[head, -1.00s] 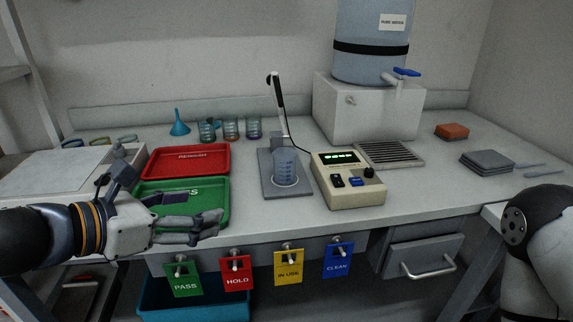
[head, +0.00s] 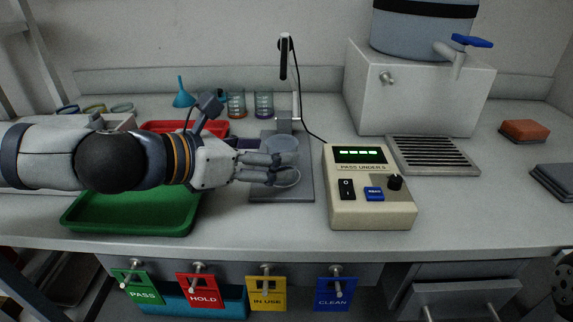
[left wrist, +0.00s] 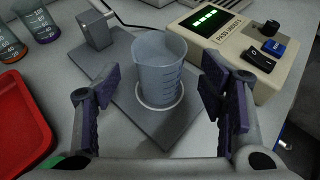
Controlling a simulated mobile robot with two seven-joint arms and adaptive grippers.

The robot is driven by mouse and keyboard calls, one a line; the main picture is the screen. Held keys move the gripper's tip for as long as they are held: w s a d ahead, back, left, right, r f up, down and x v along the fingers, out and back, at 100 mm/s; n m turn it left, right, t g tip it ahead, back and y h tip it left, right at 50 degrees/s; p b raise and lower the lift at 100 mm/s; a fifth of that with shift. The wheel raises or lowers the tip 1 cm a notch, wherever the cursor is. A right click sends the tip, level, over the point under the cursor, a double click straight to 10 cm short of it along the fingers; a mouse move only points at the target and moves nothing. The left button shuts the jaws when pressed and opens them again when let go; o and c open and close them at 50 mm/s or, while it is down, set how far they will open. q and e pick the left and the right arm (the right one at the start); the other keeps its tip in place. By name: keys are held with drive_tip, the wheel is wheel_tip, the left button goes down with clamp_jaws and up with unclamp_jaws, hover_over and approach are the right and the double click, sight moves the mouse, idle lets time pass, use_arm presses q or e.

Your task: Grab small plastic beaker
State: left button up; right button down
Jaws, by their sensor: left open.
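The small plastic beaker (left wrist: 158,68) is clear with blue marks and stands upright on the grey stand plate (left wrist: 128,98). In the head view the beaker (head: 283,150) is partly hidden behind my fingers. My left gripper (head: 275,169) reaches in from the left at the beaker. In the left wrist view its two fingers (left wrist: 160,100) are spread wide, one on each side of the beaker, with gaps showing, so nothing is held. My right gripper is not in view.
A meter box (head: 369,187) stands close to the right of the plate. A green tray (head: 135,212) and a red tray (head: 213,128) lie left, under my arm. Several coloured beakers (head: 237,104) stand behind. The stand's upright post (head: 296,85) rises behind the beaker.

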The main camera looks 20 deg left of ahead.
sight(271, 151)
use_arm(q)
drive_tip(key=x, duration=0.3)
drive_tip(key=shift+w+d+f+b, duration=0.1)
drive_tip(key=shift+w+f+b, duration=0.1)
drive_tip(key=shift+b, duration=0.1)
drive_tip(key=shift+w+d+r, duration=0.1)
drive_tip(key=shift+w+d, duration=0.1)
drive_tip(key=shift+w, duration=0.15)
drive_tip(key=c, duration=1.3)
drive_tip(key=shift+r, duration=0.1)
